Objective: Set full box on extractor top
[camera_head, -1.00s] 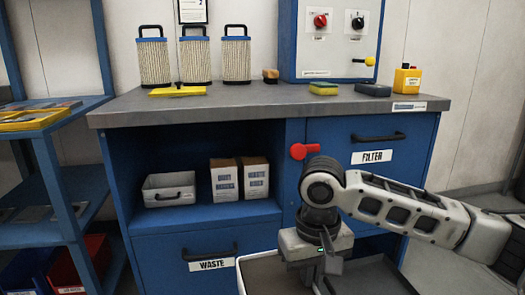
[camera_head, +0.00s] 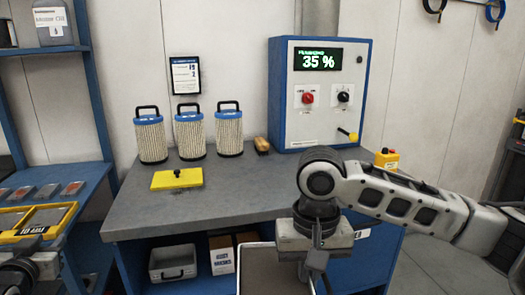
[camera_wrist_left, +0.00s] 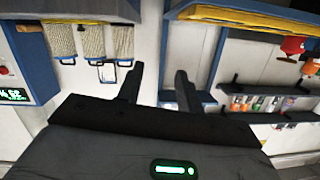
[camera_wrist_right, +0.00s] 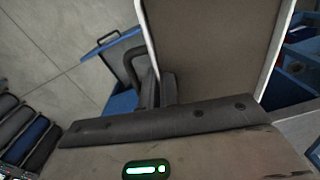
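My right gripper (camera_head: 317,262) appears shut on the rim of a white-rimmed box (camera_head: 242,262), low in front of the blue cabinet. In the right wrist view the fingers (camera_wrist_right: 160,90) straddle the edge of the box (camera_wrist_right: 215,35), whose inside shows a flat brown-grey surface. In the head view the box's lower part is cut off. The grey top (camera_head: 225,195) of the cabinet has bare room at its front and middle. My left gripper (camera_wrist_left: 158,88) is open and empty in the left wrist view; its fingers are not clear in the head view.
Three filter cartridges (camera_head: 190,135), a yellow plate (camera_head: 177,179) and a brush (camera_head: 262,145) stand or lie on the top. A blue control box (camera_head: 318,95) reading 35 % is at the back right. A blue shelf rack (camera_head: 85,90) stands at left.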

